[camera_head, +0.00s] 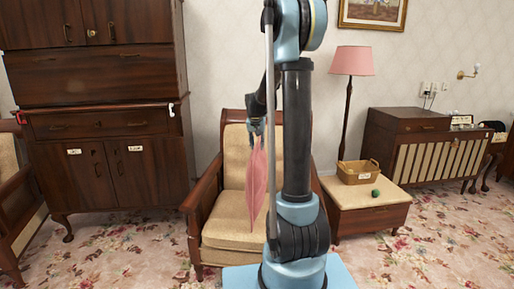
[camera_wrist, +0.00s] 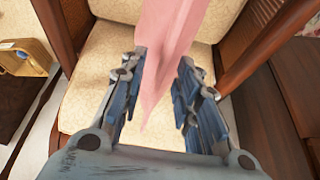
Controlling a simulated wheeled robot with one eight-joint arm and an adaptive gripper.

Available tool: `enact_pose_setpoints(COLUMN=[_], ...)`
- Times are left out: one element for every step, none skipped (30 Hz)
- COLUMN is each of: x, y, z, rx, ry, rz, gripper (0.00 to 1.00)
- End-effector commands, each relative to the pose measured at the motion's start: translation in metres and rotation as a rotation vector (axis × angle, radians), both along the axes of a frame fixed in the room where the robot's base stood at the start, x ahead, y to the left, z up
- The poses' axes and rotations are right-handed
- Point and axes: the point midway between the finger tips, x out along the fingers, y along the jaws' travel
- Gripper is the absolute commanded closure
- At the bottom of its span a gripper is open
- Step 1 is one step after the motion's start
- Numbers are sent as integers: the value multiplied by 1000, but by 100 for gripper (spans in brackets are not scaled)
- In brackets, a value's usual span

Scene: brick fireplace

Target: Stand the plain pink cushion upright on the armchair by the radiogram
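The plain pink cushion (camera_head: 257,185) hangs edge-on below my gripper (camera_head: 256,126), in front of the armchair's backrest in the head view. The armchair (camera_head: 228,232) has wooden arms and beige upholstery. In the wrist view the cushion (camera_wrist: 160,70) lies between my gripper's two fingers (camera_wrist: 163,95), pinched by them, with the armchair's beige seat (camera_wrist: 90,95) behind it. Whether the cushion's lower edge touches the seat is not clear. My arm hides the armchair's right part in the head view. The radiogram (camera_head: 432,155) stands against the wall at the right.
A low wooden table (camera_head: 370,218) right of the armchair bears a basket (camera_head: 358,174) and a green ball (camera_head: 376,193). A pink-shaded lamp (camera_head: 352,62) stands behind it. A tall dark cabinet (camera_head: 95,100) is at the left. Another armchair (camera_head: 20,235) shows at the left edge.

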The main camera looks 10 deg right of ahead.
Motion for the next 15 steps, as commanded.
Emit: enact_pose_setpoints(x=[-3, -5, -7, -9, -11, -14, -16, -18, -20, -22, -24, -27, -28, -30, -32], y=[1, 1, 2, 3, 3, 4, 4, 5, 6, 7, 7, 8, 9, 9, 10], z=[6, 10, 16, 20, 25, 31, 36, 41, 47, 52, 57, 63, 68, 72, 77], rx=[0, 0, 0, 0, 0, 0, 0, 0, 0, 0, 0, 0, 1, 1, 1], ry=[0, 0, 0, 0, 0, 0, 0, 0, 0, 0, 0, 0, 0, 0, 0], rz=[1, 1, 1, 1, 1, 1, 1, 1, 1, 1, 1, 1, 1, 1, 1], gripper=[70, 70, 70, 70, 70, 70, 70, 70, 70, 70, 70, 70, 70, 70, 70])
